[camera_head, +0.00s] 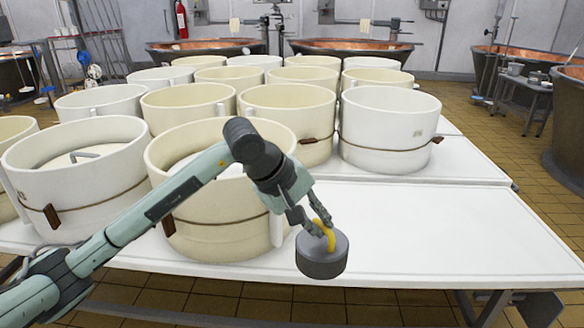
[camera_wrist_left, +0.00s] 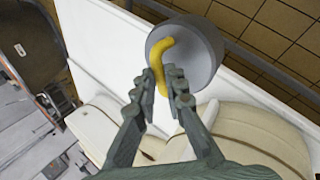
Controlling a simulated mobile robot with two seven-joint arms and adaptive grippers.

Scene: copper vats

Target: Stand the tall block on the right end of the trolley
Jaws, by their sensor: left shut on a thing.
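My left gripper (camera_head: 318,228) is shut on the yellow curved handle (camera_head: 325,235) of a grey cylinder (camera_head: 321,257). The cylinder hangs below the fingers at the front edge of the white tabletop; I cannot tell whether it touches the top. In the left wrist view, the gripper (camera_wrist_left: 160,82) has the yellow handle (camera_wrist_left: 157,66) between its fingers, with the grey cylinder (camera_wrist_left: 195,52) beyond. I see no clear tall block. The white top (camera_head: 430,230) may be the trolley; its right part is bare. My right gripper is not in view.
Several large cream tubs with straps crowd the left and back of the white surface; one tub (camera_head: 388,130) stands behind the bare part. Copper vats (camera_head: 560,140) and a small side table (camera_head: 520,90) stand at the right. Tiled floor lies around.

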